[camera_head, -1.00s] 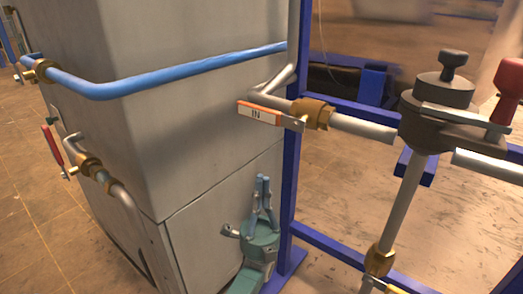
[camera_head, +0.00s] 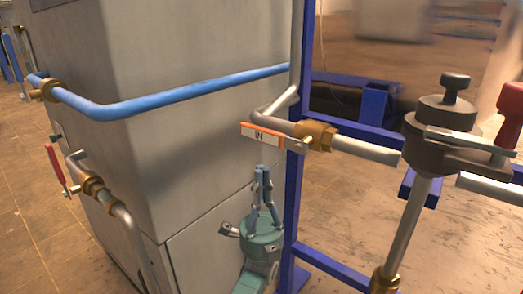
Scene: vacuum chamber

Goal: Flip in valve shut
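The IN valve has an orange-edged handle with a white "IN" label (camera_head: 262,136). The handle points left from a brass valve body (camera_head: 315,136) on the grey pipe, roughly in line with the pipe run to the right. My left gripper (camera_head: 262,172) is teal with blue-grey fingers pointing up. It is below the handle, in front of the grey cabinet, with a small gap in the picture between fingertips and handle. Its fingers are close together with nothing seen between them. My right gripper is out of view.
A grey cabinet (camera_head: 200,110) fills the left, with a blue pipe (camera_head: 180,97) across it. A blue frame post (camera_head: 293,190) stands right behind the valve. A dark round fitting (camera_head: 440,125) with a red handle (camera_head: 510,115) is at right. Another red-handled valve (camera_head: 55,165) is at left.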

